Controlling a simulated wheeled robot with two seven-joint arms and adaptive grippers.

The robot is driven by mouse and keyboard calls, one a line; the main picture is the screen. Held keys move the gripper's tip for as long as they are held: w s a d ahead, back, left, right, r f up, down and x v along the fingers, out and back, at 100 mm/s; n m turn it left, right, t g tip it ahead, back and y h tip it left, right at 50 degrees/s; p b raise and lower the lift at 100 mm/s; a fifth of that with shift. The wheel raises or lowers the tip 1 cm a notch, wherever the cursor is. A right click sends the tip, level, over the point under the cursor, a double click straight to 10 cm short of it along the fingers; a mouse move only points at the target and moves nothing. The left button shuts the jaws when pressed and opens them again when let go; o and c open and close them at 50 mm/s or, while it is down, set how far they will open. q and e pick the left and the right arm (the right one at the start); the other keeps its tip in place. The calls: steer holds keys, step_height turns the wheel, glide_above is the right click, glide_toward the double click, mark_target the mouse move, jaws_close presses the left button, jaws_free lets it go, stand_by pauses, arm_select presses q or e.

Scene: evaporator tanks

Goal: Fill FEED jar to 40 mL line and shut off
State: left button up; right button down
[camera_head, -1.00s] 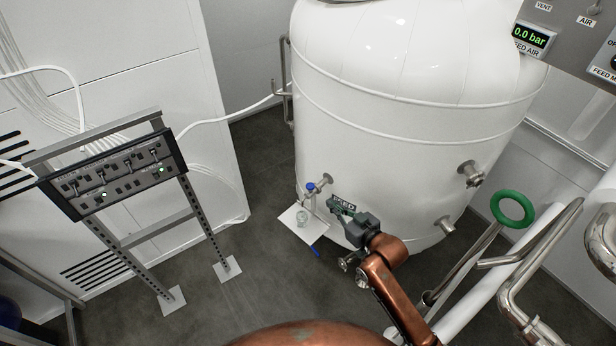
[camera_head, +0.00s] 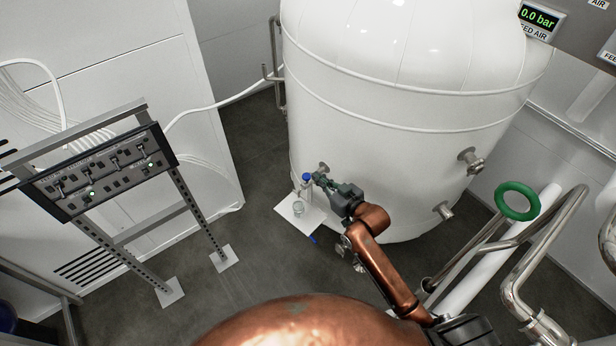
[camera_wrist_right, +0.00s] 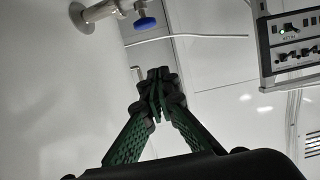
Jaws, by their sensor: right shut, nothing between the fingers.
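The glass jar (camera_head: 299,209) stands on a small white shelf (camera_head: 287,213) at the foot of the white tank (camera_head: 400,140), in the head view. Above it is a sampling tap with a blue handle (camera_head: 307,177); the blue handle also shows in the right wrist view (camera_wrist_right: 145,23), up and left of the fingers. My right gripper (camera_head: 318,178) is shut and empty, just right of the tap, its tips close to the blue handle. In the right wrist view its green fingers (camera_wrist_right: 156,80) meet at the tips. The jar's liquid level is too small to tell. My left gripper is out of view.
A black control panel (camera_head: 105,170) on a metal stand is at the left. A green handwheel (camera_head: 517,200) and steel pipes are at the right. A display (camera_head: 537,17) reads 0.0 bar. Open grey floor lies left of the shelf.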

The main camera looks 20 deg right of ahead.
glide_above(307, 177)
steer(key=s, duration=0.2)
steer(key=f, duration=0.1)
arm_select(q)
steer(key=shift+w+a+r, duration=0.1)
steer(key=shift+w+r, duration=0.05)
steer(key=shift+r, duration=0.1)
arm_select(e)
step_height(307, 177, down, 5)
steer(key=shift+w+a+r, duration=0.1)
steer(key=shift+w+r, duration=0.05)
